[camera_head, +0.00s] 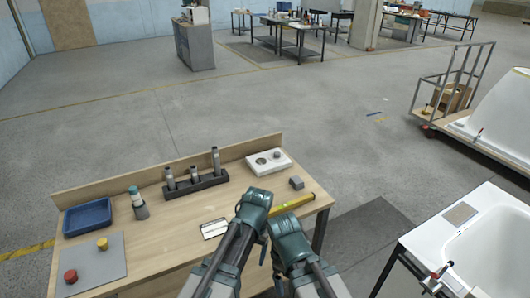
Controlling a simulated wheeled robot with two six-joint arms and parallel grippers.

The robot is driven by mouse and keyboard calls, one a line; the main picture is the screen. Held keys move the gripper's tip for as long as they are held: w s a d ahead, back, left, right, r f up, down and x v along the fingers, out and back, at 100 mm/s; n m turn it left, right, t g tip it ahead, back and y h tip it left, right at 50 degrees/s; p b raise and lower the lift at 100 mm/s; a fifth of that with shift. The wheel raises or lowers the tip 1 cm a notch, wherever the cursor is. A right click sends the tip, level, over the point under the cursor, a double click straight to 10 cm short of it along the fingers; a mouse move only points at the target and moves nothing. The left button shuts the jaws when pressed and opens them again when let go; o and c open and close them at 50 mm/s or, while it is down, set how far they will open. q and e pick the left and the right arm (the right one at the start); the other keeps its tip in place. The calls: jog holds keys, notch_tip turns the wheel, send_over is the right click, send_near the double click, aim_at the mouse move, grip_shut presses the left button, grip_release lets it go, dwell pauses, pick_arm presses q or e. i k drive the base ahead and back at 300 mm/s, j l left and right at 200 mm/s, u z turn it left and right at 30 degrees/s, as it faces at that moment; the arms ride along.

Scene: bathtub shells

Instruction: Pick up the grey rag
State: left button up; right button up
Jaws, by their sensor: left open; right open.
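A flat, square grey-beige piece (460,214) lies on the rim of the white tub at the right; it looks like a folded rag, but I cannot be sure. A small dark grey block (296,183) sits on the workbench near its right end. My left gripper (254,203) is open over the front right of the bench. My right gripper (288,240) is open just right of and below it, over the bench's front edge. Both are well left of the tub, and neither holds anything visible. Their fingertips are hard to make out.
The wooden bench (180,241) carries a blue tray (87,217), a grey mat (95,264), a bottle (138,205), a tool rack (196,186), a white holed block (269,162) and a yellow level (293,204). A white tub (490,252) stands at right.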

aim_at(296, 181)
jog(key=i+z, duration=0.3)
jog(key=i, duration=0.7)
